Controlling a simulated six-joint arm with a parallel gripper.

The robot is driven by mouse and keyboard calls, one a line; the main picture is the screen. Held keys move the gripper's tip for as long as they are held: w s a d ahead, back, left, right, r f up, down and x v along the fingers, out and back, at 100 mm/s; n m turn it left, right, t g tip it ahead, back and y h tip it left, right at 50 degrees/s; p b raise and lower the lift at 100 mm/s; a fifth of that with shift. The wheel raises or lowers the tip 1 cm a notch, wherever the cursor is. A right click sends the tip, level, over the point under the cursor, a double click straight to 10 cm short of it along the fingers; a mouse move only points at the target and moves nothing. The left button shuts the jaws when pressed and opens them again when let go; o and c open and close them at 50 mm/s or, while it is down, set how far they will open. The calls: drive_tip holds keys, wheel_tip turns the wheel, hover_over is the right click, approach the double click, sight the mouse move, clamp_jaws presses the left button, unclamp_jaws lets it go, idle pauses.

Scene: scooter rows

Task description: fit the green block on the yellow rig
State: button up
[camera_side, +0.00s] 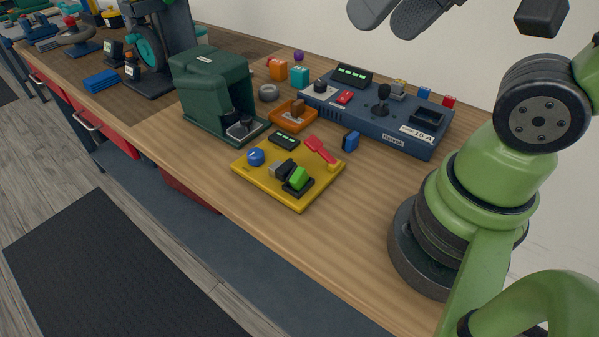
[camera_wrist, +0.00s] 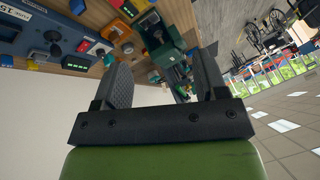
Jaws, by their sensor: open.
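The yellow rig (camera_side: 312,197) lies on the wooden bench in the side view. It carries a blue knob, a small dark display, a red lever and a dark socket area near its front. The bright green block (camera_side: 299,178) is at that dark area, looking tilted; I cannot tell whether it is seated. A grey and black part (camera_side: 283,169) is right beside it. My gripper (camera_side: 382,27) is open and empty, high above the bench and well away from the rig. Its spread fingers also show in the wrist view (camera_wrist: 160,65), with nothing between them.
A dark green housing (camera_side: 207,83) stands left behind the rig. Behind it are an orange tray (camera_side: 284,122), a blue block (camera_side: 350,141) and a long blue control panel (camera_side: 390,137). Orange (camera_side: 277,69) and teal (camera_side: 299,76) blocks stand farther back. Bare bench lies right of the rig.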

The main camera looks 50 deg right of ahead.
drive_tip(key=w+a+f+n+g+h, duration=0.25)
drive_tip(key=w+f+g, duration=0.25)
drive_tip(key=w+f, duration=0.25)
drive_tip(key=n+g+h, duration=0.1)
drive_tip(key=n+h, duration=0.1)
drive_tip(key=h, duration=0.2)
approach(297, 175)
drive_tip(key=x, duration=0.9)
drive_tip(key=shift+d+f, duration=0.2)
drive_tip(key=shift+f, duration=0.15)
clamp_jaws()
